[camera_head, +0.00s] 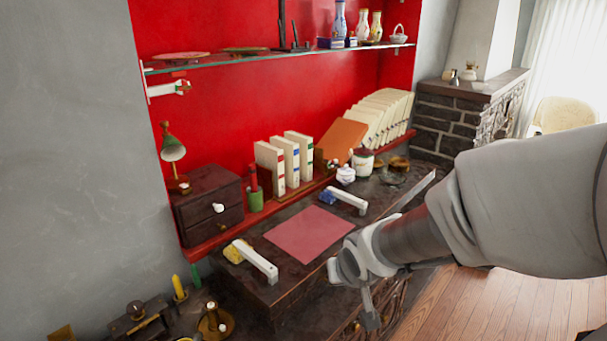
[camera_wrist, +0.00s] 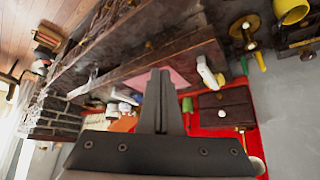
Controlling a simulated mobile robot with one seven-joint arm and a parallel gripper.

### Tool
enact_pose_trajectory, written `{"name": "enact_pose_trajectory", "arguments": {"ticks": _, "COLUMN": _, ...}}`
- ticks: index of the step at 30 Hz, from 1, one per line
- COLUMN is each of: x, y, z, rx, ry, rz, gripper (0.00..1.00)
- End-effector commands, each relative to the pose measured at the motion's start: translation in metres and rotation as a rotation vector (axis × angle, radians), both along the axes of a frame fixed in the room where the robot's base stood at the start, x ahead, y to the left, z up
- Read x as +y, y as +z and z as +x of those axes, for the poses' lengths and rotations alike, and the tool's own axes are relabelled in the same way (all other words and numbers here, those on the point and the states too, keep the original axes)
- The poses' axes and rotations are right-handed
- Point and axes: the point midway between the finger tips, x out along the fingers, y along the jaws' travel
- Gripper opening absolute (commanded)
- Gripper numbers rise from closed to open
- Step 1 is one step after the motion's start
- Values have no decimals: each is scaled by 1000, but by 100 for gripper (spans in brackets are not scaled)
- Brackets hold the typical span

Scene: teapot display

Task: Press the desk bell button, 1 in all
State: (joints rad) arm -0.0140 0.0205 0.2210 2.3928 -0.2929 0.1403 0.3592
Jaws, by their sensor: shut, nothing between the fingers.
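A brass piece with a pale knob on top (camera_head: 213,322), which looks like the desk bell, stands at the bottom left of the head view, on the lower surface left of the dark desk. It also shows at the upper right of the wrist view (camera_wrist: 245,30). My gripper (camera_head: 370,321) is beside the front edge of the desk, well to the right of the brass piece and apart from it. In the wrist view its fingers (camera_wrist: 160,75) are shut together and empty.
The desk carries a red mat (camera_head: 310,233), a white-handled tool with a yellow end (camera_head: 255,260) and another with a blue end (camera_head: 345,198). A yellow candle (camera_head: 179,287) stands close behind the brass piece. A small drawer box (camera_head: 208,205) and books (camera_head: 270,168) stand behind.

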Motion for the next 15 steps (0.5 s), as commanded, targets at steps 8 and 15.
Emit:
{"name": "enact_pose_trajectory", "arguments": {"ticks": 8, "x": 85, "y": -83, "z": 20, "rx": 34, "ry": 119, "rz": 210, "gripper": 0}}
{"name": "enact_pose_trajectory", "arguments": {"ticks": 15, "x": 148, "y": -129, "z": 9, "rx": 78, "ry": 173, "rz": 419, "gripper": 0}}
